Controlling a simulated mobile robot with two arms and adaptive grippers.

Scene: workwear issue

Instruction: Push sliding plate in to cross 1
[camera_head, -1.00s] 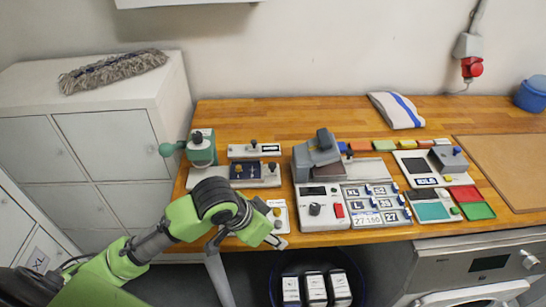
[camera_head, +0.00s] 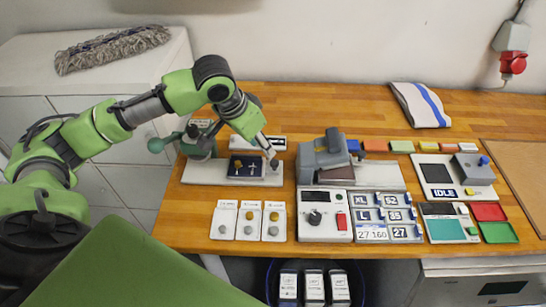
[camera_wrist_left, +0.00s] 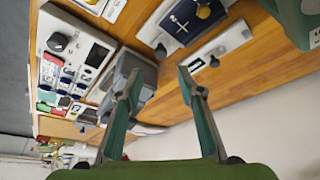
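A dark blue plate (camera_head: 245,174) with a gold dome and a pale cross mark lies on a light base at the left of the bench. It also shows at the top of the left wrist view (camera_wrist_left: 190,22). The cross (camera_head: 253,168) is beside the dome, and the dome is not on it. My left gripper (camera_head: 269,152) is above the right end of that base, close to a small dark knob (camera_head: 274,164). In the left wrist view its two fingers (camera_wrist_left: 160,76) are apart with nothing between them. Contact with the base cannot be told. My right gripper is not in view.
A green hand press (camera_head: 197,143) stands left of the plate. Three white cards with buttons (camera_head: 249,222) lie in front. A grey machine (camera_head: 323,160) and label panel stand to the right. Bare wood shows behind these devices.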

